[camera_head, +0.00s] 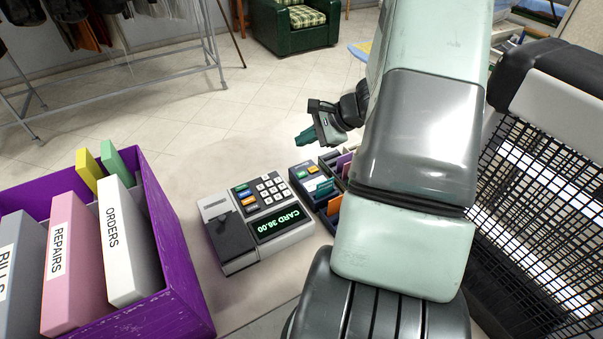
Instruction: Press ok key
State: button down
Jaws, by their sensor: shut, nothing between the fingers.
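A grey and white register (230,248) stands on the counter, its lit display (279,225) reading "CARD 38.00" upside down. It has pale number keys (270,190) and a column of coloured keys (245,194) beside them. The key labels are too small to read, so I cannot tell which one is the ok key. My gripper (303,138) is shut and empty, with teal fingertips pointing left. In the picture it lies above the small dark device, apart from it.
A purple crate (177,250) with upright folders stands left of the register. A black wire basket (540,210) is at the right. The counter (235,160) behind the register is clear.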

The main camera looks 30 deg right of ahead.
aim_at(305, 175)
jog(key=shift+f, duration=0.1)
jog(key=shift+f, duration=4.3)
jog(key=shift+f, duration=0.1)
jog(key=shift+f, duration=0.3)
jog(key=shift+f, duration=0.35)
jog(key=shift+r, duration=0.75)
jog(key=shift+r, duration=2.5)
